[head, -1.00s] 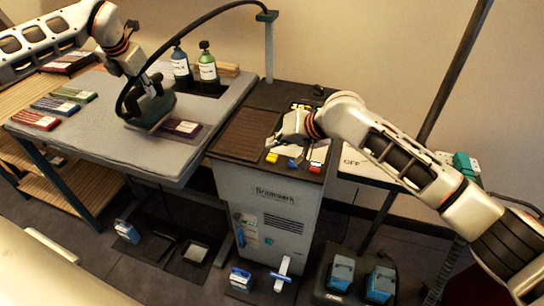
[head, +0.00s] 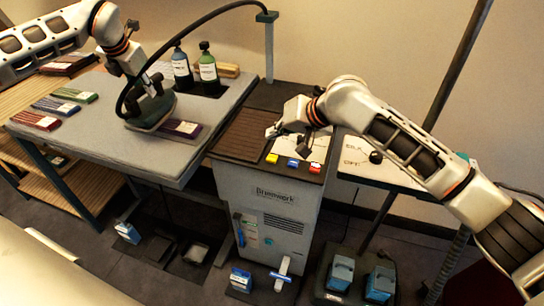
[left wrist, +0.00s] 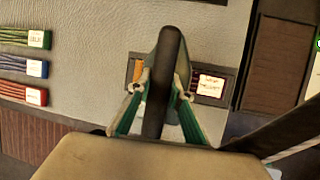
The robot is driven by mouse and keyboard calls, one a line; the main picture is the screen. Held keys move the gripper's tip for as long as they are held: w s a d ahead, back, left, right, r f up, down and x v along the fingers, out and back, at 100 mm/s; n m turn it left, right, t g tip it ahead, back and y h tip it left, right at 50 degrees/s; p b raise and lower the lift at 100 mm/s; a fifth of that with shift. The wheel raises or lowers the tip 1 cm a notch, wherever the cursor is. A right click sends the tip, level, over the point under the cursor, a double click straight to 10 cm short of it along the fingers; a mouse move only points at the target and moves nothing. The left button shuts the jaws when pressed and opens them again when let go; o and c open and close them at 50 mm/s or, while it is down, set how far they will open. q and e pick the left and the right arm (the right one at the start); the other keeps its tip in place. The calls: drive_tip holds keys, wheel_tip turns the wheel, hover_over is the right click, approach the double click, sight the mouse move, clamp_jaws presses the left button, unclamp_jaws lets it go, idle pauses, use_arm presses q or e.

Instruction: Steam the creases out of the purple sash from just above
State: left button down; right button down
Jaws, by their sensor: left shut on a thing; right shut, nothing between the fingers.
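The purple sash (head: 183,128) lies folded on the grey padded board, with a white label on its right part. My left gripper (head: 150,88) is shut on the dark green steamer (head: 154,110), whose black hose loops overhead. The steamer covers the sash's left part; I cannot tell the gap between them. In the left wrist view the steamer (left wrist: 170,60) hides the middle of the sash (left wrist: 208,86), and green gripper fingers flank it. My right gripper (head: 274,131) is shut and empty above the boiler cabinet's top, near the coloured buttons.
Red, blue and green folded sashes (head: 56,106) lie at the board's left. Two bottles (head: 206,68) stand at its back. The boiler cabinet (head: 268,205) has yellow, blue and red buttons (head: 293,162). Right of it is a dial panel (head: 352,152) with a black knob (head: 376,157).

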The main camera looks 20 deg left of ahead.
use_arm(q)
drive_tip(key=shift+r+p, duration=2.4)
drive_tip(key=shift+r, duration=0.15)
drive_tip(key=shift+d, duration=0.1)
